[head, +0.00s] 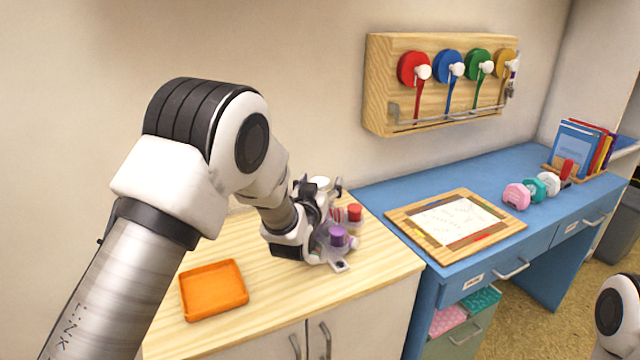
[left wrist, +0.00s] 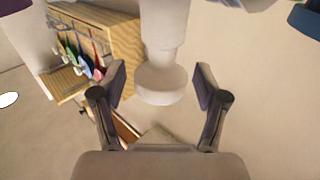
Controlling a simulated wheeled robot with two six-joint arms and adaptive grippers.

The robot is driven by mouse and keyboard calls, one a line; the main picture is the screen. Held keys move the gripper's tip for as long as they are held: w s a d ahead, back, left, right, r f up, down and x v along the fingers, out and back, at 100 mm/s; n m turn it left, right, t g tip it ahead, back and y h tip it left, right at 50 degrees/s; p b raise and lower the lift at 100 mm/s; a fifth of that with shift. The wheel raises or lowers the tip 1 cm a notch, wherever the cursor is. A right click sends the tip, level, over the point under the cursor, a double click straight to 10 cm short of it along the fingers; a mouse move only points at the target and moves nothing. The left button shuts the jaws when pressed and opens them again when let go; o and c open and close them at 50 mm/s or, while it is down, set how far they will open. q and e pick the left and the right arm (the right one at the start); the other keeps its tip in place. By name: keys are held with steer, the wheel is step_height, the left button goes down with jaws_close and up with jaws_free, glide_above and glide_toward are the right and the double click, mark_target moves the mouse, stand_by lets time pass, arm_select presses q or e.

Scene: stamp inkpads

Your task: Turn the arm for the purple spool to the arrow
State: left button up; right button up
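The purple spool (head: 338,237) stands at the right part of the wooden cabinet top in the head view, with a red spool (head: 355,212) just behind it. My left gripper (head: 322,222) is right beside them and hides most of the stand that they belong to. In the left wrist view its two fingers (left wrist: 161,84) are apart. A pale post with a round end (left wrist: 162,83) shows between them, with gaps on both sides. I cannot tell whether this is the purple spool's arm. No arrow can be made out. My right gripper is not in view.
An orange tray (head: 213,289) lies on the cabinet top (head: 275,295), left of the gripper. A blue desk (head: 390,190) with a framed board (head: 455,222) and dumbbells (head: 532,190) adjoins on the right. A wooden rack (head: 382,100) with coloured discs hangs on the wall.

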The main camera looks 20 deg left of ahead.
arm_select(q)
steer(key=shift+s, duration=0.15)
steer(key=s, duration=1.1)
steer(key=shift+s+d, duration=0.35)
steer(key=shift+d, duration=0.05)
